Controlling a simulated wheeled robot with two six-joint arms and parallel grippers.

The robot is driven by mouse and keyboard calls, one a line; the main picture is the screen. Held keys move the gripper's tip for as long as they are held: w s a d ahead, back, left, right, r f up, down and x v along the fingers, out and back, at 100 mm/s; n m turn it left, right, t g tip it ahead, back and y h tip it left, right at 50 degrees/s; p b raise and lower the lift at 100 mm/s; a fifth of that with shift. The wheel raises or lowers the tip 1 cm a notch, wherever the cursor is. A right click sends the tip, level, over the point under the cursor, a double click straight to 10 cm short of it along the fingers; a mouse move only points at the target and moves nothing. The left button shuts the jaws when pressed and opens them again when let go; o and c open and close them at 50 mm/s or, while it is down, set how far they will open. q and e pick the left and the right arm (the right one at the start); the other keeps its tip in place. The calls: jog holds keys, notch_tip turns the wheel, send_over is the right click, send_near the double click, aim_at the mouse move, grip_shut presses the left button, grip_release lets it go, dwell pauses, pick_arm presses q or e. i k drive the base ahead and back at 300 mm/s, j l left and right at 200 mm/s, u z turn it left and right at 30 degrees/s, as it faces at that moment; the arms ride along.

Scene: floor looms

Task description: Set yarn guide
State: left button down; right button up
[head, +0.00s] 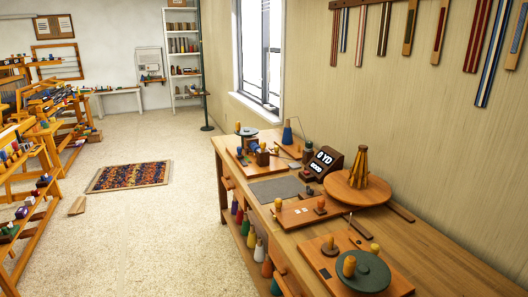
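A wooden workbench (425,255) runs along the right wall and carries winding gear. I cannot tell for certain which piece is the yarn guide. A flat wooden board (297,214) with a knob (320,204) and a small peg (278,204) lies mid-bench. Behind it stands a dark counter (322,163) with a lit display, partly reading "0 YD". A round wooden disc (342,192) with upright wooden pegs (359,167) is to its right. A green disc (366,272) with a yellow-orange handle (349,265) sits on the front board. Neither gripper is in view.
A grey mat (276,189) lies on the bench, with a blue cone (287,135) farther back. Yarn cones (259,251) stand on the shelf below. Looms (45,120) line the left. A rug (129,176) lies on the otherwise mostly clear floor between.

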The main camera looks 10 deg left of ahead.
aim_at(239, 148)
jog(key=i+j+z, duration=0.1)
jog(key=i+j, duration=0.15)
jog(key=i+j+z, duration=0.1)
jog(key=j, duration=0.3)
jog(key=i+j+z, duration=0.1)
jog(key=i+j, duration=0.2)
jog(key=i+j+z, duration=0.1)
jog(key=j, duration=0.3)
jog(key=i+j+z, duration=0.1)
jog(key=i+j, duration=0.2)
